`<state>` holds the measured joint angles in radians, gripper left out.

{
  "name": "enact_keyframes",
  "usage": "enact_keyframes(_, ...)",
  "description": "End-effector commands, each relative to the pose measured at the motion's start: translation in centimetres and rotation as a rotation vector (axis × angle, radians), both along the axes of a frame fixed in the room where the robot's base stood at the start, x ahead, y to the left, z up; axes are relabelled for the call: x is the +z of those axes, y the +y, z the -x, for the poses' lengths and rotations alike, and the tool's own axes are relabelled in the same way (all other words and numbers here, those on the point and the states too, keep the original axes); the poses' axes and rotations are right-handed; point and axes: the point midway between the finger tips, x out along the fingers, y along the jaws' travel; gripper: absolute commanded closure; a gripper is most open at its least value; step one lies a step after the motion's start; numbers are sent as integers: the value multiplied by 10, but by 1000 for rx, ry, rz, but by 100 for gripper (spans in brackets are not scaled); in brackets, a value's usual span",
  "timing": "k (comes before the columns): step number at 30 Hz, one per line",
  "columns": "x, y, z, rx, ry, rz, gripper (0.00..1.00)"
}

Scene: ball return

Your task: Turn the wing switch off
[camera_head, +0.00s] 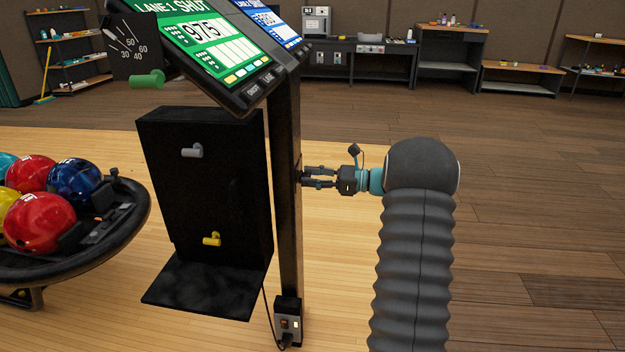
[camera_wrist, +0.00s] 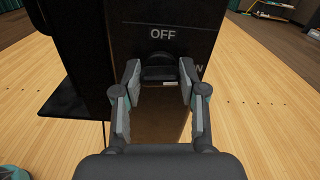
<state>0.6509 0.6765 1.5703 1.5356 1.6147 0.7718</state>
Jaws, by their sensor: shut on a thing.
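The wing switch (camera_wrist: 159,73) is a dark knob on a black panel (camera_wrist: 206,42) in the wrist view. A white OFF label sits just above it. A second label, showing only an N, is partly hidden behind the right finger. My gripper (camera_wrist: 160,82) has one finger on each side of the switch and is shut on it. Which label the wing points to is hard to tell. In the head view my gripper (camera_head: 304,178) reaches in from the right against the black post; the switch is hidden there.
A black box with a grey knob (camera_head: 192,151) and a yellow knob (camera_head: 212,239) is left of the post. A green-handled dial (camera_head: 147,79) and score screens (camera_head: 207,45) are above. A ball rack (camera_head: 122,228) stands at left. Open floor lies to the right.

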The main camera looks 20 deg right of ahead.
Motion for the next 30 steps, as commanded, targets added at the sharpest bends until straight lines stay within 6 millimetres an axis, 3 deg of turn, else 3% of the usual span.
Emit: enact_keyframes(30, -7, 3, 3, 4, -777, 525, 93)
